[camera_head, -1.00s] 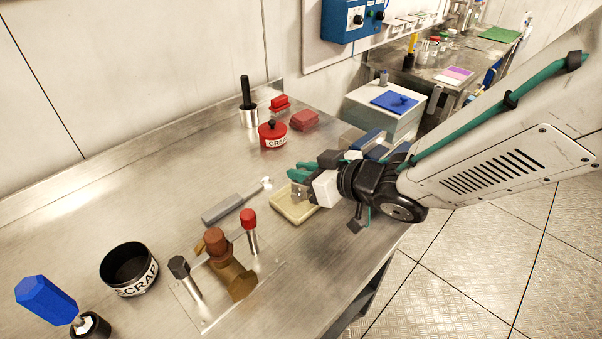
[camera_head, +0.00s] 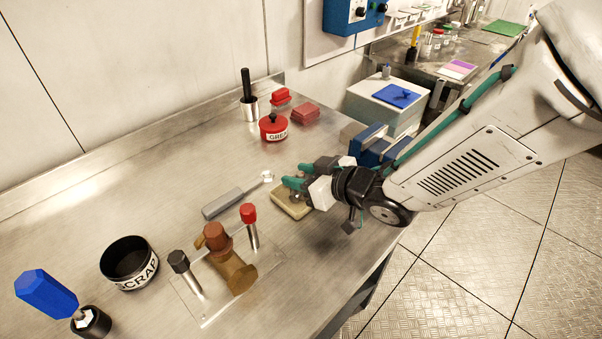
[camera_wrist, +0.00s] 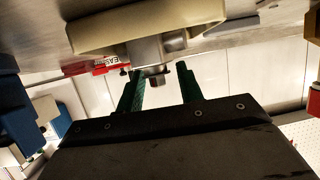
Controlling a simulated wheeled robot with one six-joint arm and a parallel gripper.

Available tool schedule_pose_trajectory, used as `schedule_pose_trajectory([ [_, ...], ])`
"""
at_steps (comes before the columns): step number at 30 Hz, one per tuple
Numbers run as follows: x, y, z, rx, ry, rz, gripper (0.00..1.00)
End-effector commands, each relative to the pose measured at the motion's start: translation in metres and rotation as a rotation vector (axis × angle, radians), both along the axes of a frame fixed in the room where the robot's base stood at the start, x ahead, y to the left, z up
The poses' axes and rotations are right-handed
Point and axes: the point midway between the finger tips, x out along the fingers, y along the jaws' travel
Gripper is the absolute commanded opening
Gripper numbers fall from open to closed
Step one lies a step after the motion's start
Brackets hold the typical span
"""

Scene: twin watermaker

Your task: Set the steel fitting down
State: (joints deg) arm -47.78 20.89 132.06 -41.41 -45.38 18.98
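The steel fitting (camera_wrist: 155,48) is a grey, blocky metal piece. In the wrist view it shows against the cream tray (camera_wrist: 100,35), just beyond and between my green fingertips. It appears to rest on the tray; the exact contact is hard to see. My gripper (camera_wrist: 160,72) is open, with gaps beside the narrow end of the fitting. In the head view my gripper (camera_head: 297,176) is above the far end of the tray (camera_head: 291,207), near the table's right edge. The fitting is mostly hidden there by the fingers.
A grey-handled tool (camera_head: 225,203) lies left of the tray. A red-capped post (camera_head: 249,225), a brass valve (camera_head: 228,265) and a black-capped post (camera_head: 185,272) stand in front. A red grease pot (camera_head: 272,128) and a blue vise (camera_head: 367,143) are behind.

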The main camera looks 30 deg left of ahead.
Motion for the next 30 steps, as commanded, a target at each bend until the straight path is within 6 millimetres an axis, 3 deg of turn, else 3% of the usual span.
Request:
schedule_pose_trajectory([
  [8, 0.000, -0.002, 0.005, 0.001, -0.001, -0.001, 0.37],
  [22, -0.016, -0.085, 0.040, 0.002, -0.002, -0.004, 0.37],
  [30, -0.022, -0.108, 0.049, 0.001, -0.001, -0.001, 0.37],
])
